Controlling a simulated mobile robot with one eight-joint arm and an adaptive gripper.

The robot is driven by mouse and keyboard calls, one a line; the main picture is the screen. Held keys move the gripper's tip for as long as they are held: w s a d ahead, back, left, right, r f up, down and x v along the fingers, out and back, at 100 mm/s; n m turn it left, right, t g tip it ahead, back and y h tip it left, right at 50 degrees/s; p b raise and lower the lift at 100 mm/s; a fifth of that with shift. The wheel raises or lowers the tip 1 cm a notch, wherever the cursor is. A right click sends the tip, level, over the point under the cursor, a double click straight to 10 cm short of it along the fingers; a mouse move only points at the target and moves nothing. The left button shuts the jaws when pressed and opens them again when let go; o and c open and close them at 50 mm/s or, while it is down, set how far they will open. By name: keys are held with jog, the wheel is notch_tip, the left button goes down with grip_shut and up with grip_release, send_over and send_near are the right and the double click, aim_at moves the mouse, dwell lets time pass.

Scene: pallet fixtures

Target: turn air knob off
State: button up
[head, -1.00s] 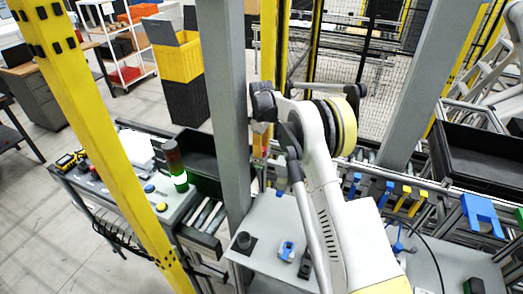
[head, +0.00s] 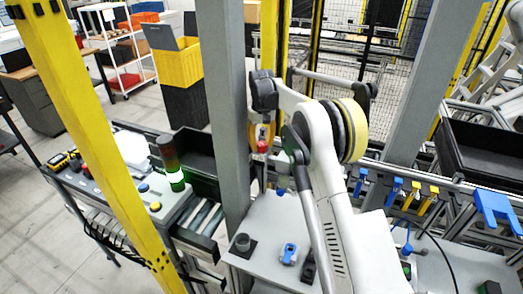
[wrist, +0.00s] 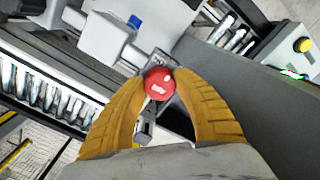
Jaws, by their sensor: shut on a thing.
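The red round air knob (wrist: 159,83) sits between the two ridged yellow fingers of my gripper (wrist: 159,80) in the wrist view. The fingertips press on it from both sides, so my gripper is shut on it. In the head view the red knob (head: 263,147) shows as a small spot beside the grey post, below my wrist, with part of my gripper (head: 262,134) around it. The knob's mount is mostly hidden behind the fingers, and I cannot tell its turn position.
A grey upright post (head: 228,110) stands close to the left of my gripper. A signal light (head: 172,165) glows green at its base on the left panel. A row of blue and yellow clips (head: 397,190) lines the rail at right. Conveyor rollers (wrist: 45,90) show in the wrist view.

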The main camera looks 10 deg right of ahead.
aim_at(262, 144)
jog(key=m+b, duration=0.2)
jog(key=m, duration=0.2)
jog(key=shift+m+b, duration=0.6)
jog(key=shift+m, duration=1.9)
jog(key=o, duration=1.2)
jog(key=shift+c, duration=0.2)
notch_tip(262, 144, up, 12)
